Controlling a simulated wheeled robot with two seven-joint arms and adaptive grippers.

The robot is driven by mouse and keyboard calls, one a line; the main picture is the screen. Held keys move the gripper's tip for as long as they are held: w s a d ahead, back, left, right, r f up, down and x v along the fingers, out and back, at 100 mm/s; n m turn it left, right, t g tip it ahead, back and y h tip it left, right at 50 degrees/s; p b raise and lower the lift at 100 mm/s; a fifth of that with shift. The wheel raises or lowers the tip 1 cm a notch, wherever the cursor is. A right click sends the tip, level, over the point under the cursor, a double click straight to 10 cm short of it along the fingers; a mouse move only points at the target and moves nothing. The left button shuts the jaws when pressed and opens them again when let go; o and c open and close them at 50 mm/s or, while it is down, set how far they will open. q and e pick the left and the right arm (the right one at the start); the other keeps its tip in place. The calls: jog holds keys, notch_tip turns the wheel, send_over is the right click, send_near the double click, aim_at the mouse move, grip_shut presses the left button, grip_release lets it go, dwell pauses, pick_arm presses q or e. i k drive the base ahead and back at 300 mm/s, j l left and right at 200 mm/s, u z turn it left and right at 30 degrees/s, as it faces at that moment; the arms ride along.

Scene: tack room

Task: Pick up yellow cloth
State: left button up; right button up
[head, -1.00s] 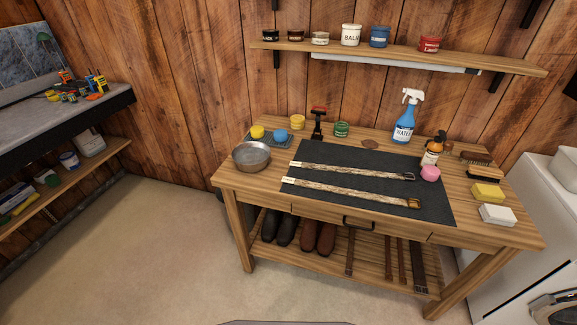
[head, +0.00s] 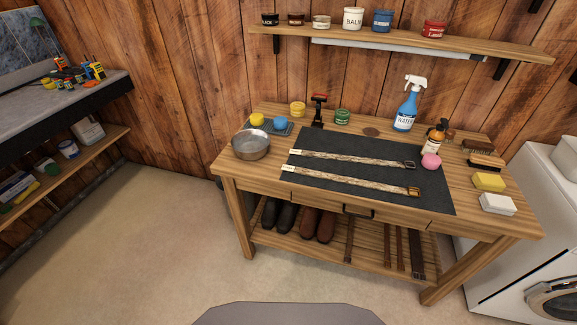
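No piece is plainly a yellow cloth. A small rounded yellow piece (head: 257,119) sits on a dark blue-grey tray (head: 268,127) at the back left of the wooden workbench (head: 232,172), beside a blue one (head: 280,122). A yellow block (head: 488,181), like a sponge, lies at the bench's right end behind a white block (head: 497,204). I cannot tell which of these is the cloth. Neither of my grippers is in view.
A metal bowl (head: 251,145) stands at the bench's left. Two straps lie on a dark mat (head: 370,165). A blue spray bottle (head: 406,108) stands behind the mat. Boots (head: 280,215) stand on the lower shelf. The floor (head: 150,250) in front is clear.

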aim_at(482, 182)
jog(key=z, duration=1.6)
